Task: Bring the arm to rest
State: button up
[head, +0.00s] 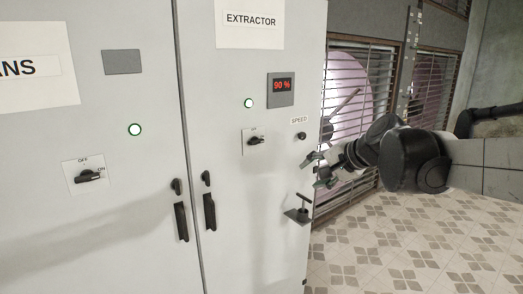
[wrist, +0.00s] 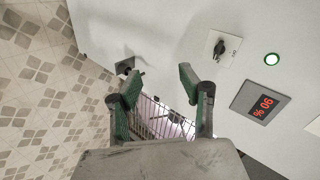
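My gripper (head: 315,170) is at the right end of my arm's reach in the head view, beside the right edge of the grey cabinet. Its two fingers are spread and nothing is between them. In the wrist view the gripper (wrist: 159,80) also shows open, with green inner finger pads and the cabinet face in front. My arm comes in from the right in the head view, bent at dark joints.
The cabinet (head: 230,190) carries an extractor switch (head: 256,139), a red display (head: 281,85) reading 90 %, a speed knob (head: 301,135) and a protruding black lever (head: 298,212) just below my gripper. Grilled fans (head: 345,85) stand behind. Tiled floor (head: 400,240) lies open at lower right.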

jog(key=s+d+f+n+h, duration=0.2)
jog(key=s+f, duration=0.2)
jog(key=s, duration=0.5)
jog(key=s+d+f+n+g+h, duration=0.1)
jog(key=s+d+f+n+h, duration=0.1)
jog(key=s, duration=0.7)
jog(key=s+d+f+n+h, duration=0.2)
jog(key=s+f+n, duration=0.2)
jog(key=s+f, duration=0.3)
jog(key=s, duration=0.3)
jog(key=shift+d+g, duration=0.2)
jog(key=shift+g, duration=0.2)
